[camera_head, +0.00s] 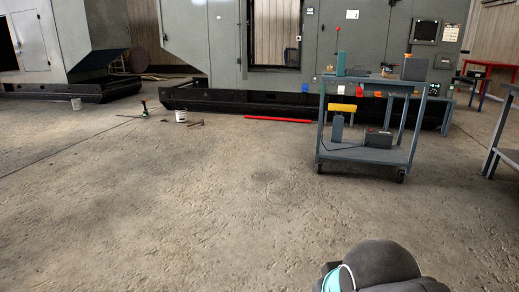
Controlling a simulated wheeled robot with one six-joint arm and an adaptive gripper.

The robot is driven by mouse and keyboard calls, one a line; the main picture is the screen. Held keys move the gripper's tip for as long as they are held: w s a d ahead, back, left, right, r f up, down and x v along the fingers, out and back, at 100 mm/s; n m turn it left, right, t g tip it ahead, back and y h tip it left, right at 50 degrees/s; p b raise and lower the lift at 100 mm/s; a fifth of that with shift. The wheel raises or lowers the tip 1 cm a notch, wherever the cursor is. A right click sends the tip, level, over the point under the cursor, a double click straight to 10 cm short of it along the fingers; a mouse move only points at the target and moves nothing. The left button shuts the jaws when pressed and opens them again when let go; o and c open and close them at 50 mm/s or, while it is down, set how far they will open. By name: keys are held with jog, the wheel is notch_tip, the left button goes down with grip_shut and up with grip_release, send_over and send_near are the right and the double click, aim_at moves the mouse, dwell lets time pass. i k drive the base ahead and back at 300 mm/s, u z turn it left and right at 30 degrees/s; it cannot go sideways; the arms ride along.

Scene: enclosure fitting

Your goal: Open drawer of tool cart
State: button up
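The tool cart (342,154) is a blue-grey metal frame on casters. It stands on the floor at right of centre, well ahead of me. It has a top surface with several tools and boxes on it and an open lower shelf. I cannot make out a drawer on it at this distance. On the lower shelf are a yellow-topped grey item (337,127) and a dark box (378,138) with a cable. A dark rounded part of my own arm shows at the bottom edge, far from the cart. My gripper's fingers are not in view.
A workbench (494,150) is cut off at the right edge. A red bar (278,119), a white bucket (181,116) and small tools lie on the floor near the large grey enclosure (215,50). The concrete floor between me and the cart is clear.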

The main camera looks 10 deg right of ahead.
aim_at(368, 86)
jog(key=u, duration=0.2)
jog(key=i, duration=6.3)
jog(key=z, duration=0.4)
jog(key=i, duration=1.85)
jog(key=z, duration=1.5)
jog(key=i, duration=0.9)
jog(key=z, duration=1.65)
jog(key=i, duration=0.95)
jog(key=z, duration=0.8)
jog(key=k, duration=0.45)
jog(key=u, duration=0.2)
